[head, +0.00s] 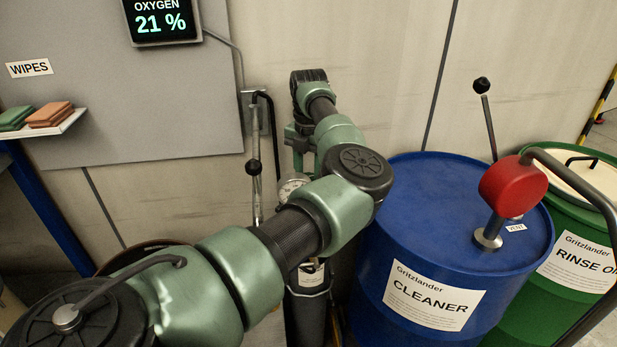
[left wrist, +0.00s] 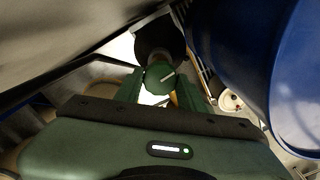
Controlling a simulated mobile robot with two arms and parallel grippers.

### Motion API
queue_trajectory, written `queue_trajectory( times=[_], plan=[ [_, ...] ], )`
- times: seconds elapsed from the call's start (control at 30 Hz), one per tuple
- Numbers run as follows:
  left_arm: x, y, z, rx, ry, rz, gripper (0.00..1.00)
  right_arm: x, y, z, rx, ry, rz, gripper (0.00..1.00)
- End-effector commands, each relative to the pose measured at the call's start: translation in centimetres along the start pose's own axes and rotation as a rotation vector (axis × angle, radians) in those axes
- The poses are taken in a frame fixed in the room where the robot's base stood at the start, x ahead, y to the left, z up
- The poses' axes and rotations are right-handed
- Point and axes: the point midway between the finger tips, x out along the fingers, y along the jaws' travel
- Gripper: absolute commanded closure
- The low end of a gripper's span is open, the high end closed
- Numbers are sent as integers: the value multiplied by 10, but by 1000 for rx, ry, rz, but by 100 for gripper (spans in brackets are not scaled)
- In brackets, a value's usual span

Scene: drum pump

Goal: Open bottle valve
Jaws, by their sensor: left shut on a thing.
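The gas bottle (head: 306,312) is a dark upright cylinder with a white label, standing left of the blue drum. A round pressure gauge (head: 291,188) shows near its top. My arm hides most of its valve in the head view. In the left wrist view a round green valve knob (left wrist: 160,76) with a pale line across it sits between the two green fingers of my left gripper (left wrist: 160,88). The gripper is shut on this knob. In the head view the fingertips are hidden behind my arm. My right gripper is in neither view.
A blue CLEANER drum (head: 440,215) with a red-headed pump (head: 512,188) stands close on the right, with a green drum (head: 575,255) beyond. A wall panel carries an oxygen display (head: 162,20) reading 21 %. A shelf with wipes (head: 50,114) is at the left.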

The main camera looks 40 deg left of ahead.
Motion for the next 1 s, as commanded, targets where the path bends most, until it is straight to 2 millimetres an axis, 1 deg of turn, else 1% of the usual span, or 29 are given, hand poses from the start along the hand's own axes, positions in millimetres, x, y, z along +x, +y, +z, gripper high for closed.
queue_trajectory(
  times=[0.03, 0.1, 0.6, 0.8, 1.0],
  plan=[
    [2, 0, 1, 44, -3, -1, 100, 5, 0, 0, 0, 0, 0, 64],
    [2, 0, 1, 111, -2, 0, 100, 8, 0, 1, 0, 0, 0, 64],
    [1, 0, 1, 548, -3, 0, 100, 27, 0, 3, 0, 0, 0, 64],
    [0, 0, 0, 662, -2, 0, 100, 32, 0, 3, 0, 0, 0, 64],
    [0, 0, 1, 728, -2, 0, 100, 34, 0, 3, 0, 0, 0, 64]
  ],
)
